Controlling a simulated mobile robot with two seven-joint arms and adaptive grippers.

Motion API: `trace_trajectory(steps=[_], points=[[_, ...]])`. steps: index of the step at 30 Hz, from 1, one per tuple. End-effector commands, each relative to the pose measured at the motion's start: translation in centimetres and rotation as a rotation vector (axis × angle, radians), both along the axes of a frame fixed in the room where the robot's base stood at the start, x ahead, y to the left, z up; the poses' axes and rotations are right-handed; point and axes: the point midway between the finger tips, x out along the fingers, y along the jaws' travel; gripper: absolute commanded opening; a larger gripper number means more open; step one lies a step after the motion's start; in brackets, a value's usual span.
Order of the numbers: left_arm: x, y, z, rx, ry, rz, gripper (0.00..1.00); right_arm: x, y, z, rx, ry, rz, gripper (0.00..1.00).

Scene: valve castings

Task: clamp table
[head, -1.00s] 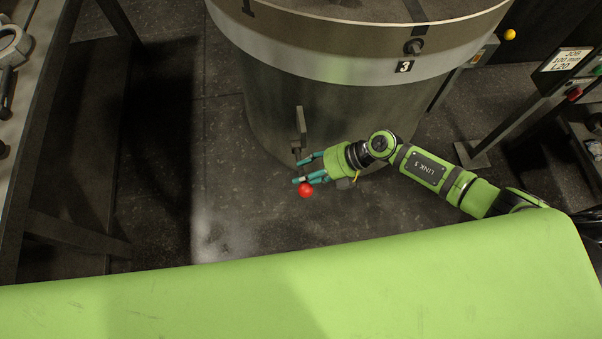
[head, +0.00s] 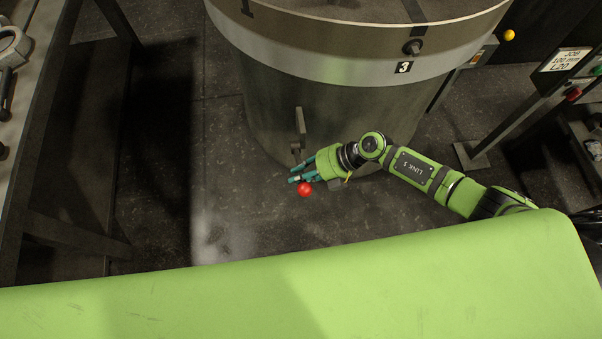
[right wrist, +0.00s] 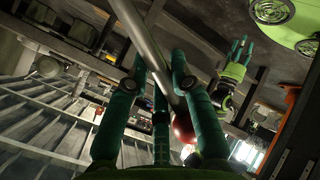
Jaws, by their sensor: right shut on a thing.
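The round table (head: 330,60) is a large grey drum with a pale band and a "3" label. A lever with a red ball knob (head: 304,189) sticks out low at its front. My right gripper (head: 293,177) is shut on the lever just beside the knob. In the right wrist view the grey lever rod (right wrist: 148,45) runs down between the teal fingers (right wrist: 160,75), with the red knob (right wrist: 183,128) at its end. The far end of the lever is hidden in the head view. My left gripper (right wrist: 240,47) shows small in the right wrist view, fingers apart and empty.
A bracket (head: 300,125) stands out from the drum above my right gripper. A workbench (head: 40,60) with metal parts is at the left. A job-sign post (head: 520,105) with buttons is at the right. Dark floor (head: 230,220) lies open in front of the drum.

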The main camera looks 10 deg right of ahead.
Motion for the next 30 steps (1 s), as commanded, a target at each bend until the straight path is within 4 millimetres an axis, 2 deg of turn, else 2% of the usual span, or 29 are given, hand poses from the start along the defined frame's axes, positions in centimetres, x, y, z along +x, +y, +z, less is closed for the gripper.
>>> trace_trajectory(steps=[6,11,21,30], points=[[-0.1,-0.1,1.1,-0.002,0.001,0.001,0.48,1.0,0.1,1.6,0.0,0.105,0.001,0.0],[-0.1,-0.2,1.1,-0.002,0.002,0.001,0.48,2.3,0.1,2.7,0.001,0.222,0.0,0.0],[-0.1,-0.2,-1.6,-0.002,0.002,0.001,0.48,5.0,0.1,4.4,0.002,0.46,0.002,0.0],[-0.2,-0.2,-3.5,-0.002,0.003,0.0,0.48,6.3,0.1,5.3,0.003,0.578,0.001,0.0]])
